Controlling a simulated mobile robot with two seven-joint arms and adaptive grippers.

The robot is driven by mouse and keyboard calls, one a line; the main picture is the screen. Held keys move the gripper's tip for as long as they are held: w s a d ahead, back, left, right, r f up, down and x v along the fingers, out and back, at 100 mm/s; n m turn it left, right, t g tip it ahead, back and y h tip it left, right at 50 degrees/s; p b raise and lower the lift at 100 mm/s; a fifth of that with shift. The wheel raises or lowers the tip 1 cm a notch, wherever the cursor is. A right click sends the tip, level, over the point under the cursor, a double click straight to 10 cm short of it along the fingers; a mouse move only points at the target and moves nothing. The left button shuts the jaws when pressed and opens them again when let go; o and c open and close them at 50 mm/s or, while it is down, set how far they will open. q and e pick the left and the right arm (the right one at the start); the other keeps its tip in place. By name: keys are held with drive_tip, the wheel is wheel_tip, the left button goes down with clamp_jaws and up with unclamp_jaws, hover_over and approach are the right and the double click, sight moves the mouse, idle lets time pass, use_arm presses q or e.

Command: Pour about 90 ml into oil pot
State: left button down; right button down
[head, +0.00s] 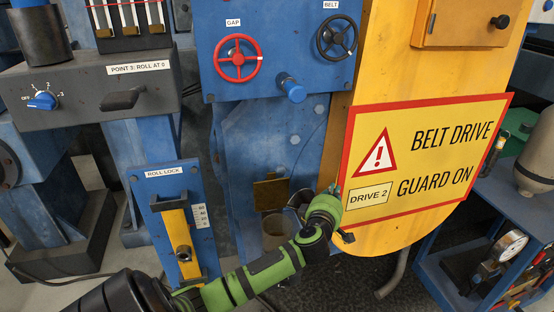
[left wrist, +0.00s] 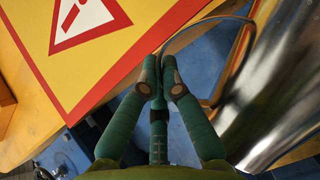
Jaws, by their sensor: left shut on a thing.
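My left gripper (head: 332,192) is in front of the lower left corner of the yellow belt guard. In the left wrist view its green fingers (left wrist: 160,76) are closed together on a thin dark curved handle (left wrist: 203,22). The handle runs toward a shiny metal vessel (left wrist: 283,88) at the right, which seems to be a can or jug; its mouth and contents are not visible. In the head view a grey cylindrical pot (head: 276,232), perhaps the oil pot, stands low behind my left arm and is partly hidden. My right gripper is not in view.
The yellow guard with its warning sign (head: 425,150) is close beside the gripper. A brass-coloured plate (head: 270,193) is above the pot. Red (head: 238,58) and black (head: 337,38) handwheels are higher up. A blue roll-lock panel (head: 168,222) stands left; a blue shelf (head: 440,272) stands right.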

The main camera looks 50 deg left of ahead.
use_arm(q)
drive_tip(key=shift+w+d+f+m+g, duration=0.3)
drive_tip(key=shift+w+d+f+m, duration=0.3)
drive_tip(key=shift+w+f, duration=0.15)
wheel_tip(320, 180, down, 9)
drive_tip(key=w+d+m+g, duration=0.2)
drive_tip(key=m, duration=0.1)
drive_tip(key=shift+w, duration=0.25)
